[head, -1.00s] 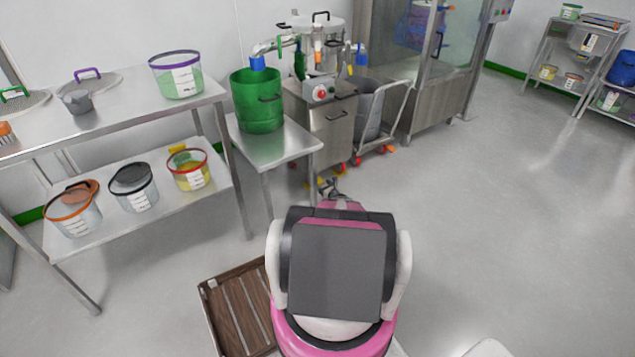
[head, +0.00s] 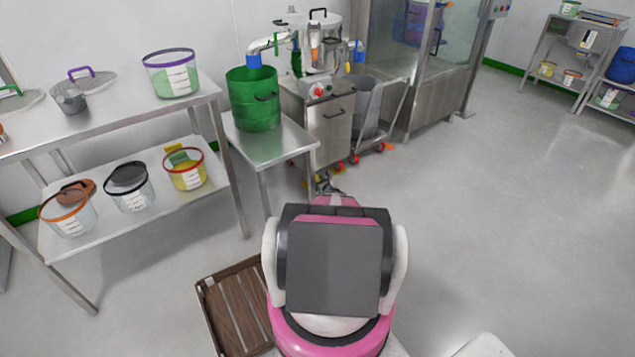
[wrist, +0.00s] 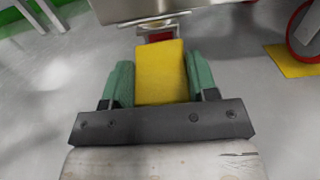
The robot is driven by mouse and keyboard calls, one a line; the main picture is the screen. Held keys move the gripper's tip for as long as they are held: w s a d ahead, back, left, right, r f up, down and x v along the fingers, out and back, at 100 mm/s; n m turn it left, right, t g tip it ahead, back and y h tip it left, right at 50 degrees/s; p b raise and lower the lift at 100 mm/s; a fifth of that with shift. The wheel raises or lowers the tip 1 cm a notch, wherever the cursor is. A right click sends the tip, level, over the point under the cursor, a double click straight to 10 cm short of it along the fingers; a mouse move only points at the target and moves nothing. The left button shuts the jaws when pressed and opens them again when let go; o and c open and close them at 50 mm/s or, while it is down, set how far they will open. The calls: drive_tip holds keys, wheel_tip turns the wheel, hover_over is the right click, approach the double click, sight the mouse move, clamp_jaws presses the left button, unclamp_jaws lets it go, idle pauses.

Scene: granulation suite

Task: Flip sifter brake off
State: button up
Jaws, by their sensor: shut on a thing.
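The sifter (head: 325,128) is a steel cabinet on red-wheeled casters at the back centre of the head view, with a red knob on its front. In the wrist view a yellow brake tab (wrist: 162,72) sticks out from a red caster bracket (wrist: 157,35) under the sifter's steel edge (wrist: 140,10). My gripper (wrist: 162,82) has its green pads on both sides of this tab, shut on it. In the head view my gripper (head: 328,187) is low at the sifter's front caster, small and partly hidden by my arm. The tab's tilt is hard to tell.
Another caster wheel (wrist: 306,30) with a yellow tab (wrist: 292,60) is at right in the wrist view. A steel side table (head: 270,145) with a green drum (head: 254,100) stands left of the sifter. A brown slatted pallet (head: 232,305) lies at lower left. The floor at right is clear.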

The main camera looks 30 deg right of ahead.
drive_tip(key=shift+r, duration=0.1)
drive_tip(key=g, duration=0.1)
drive_tip(key=r+g, duration=0.1)
drive_tip(key=shift+s+g, duration=0.1)
drive_tip(key=shift+g, duration=0.3)
drive_tip(key=shift+w+r+g, duration=0.15)
drive_tip(key=shift+r+g, duration=0.15)
drive_tip(key=shift+g, duration=0.65)
drive_tip(key=shift+w+r+g, duration=0.1)
drive_tip(key=shift+r+g, duration=0.2)
drive_tip(key=shift+g, duration=0.65)
drive_tip(key=o, duration=0.9)
drive_tip(key=shift+o, duration=0.2)
drive_tip(key=shift+r, duration=0.1)
drive_tip(key=a+v, duration=0.1)
drive_tip(key=v, duration=0.9)
drive_tip(key=shift+s+d+r, duration=0.2)
drive_tip(key=shift+d+r, duration=0.15)
drive_tip(key=shift+d, duration=0.05)
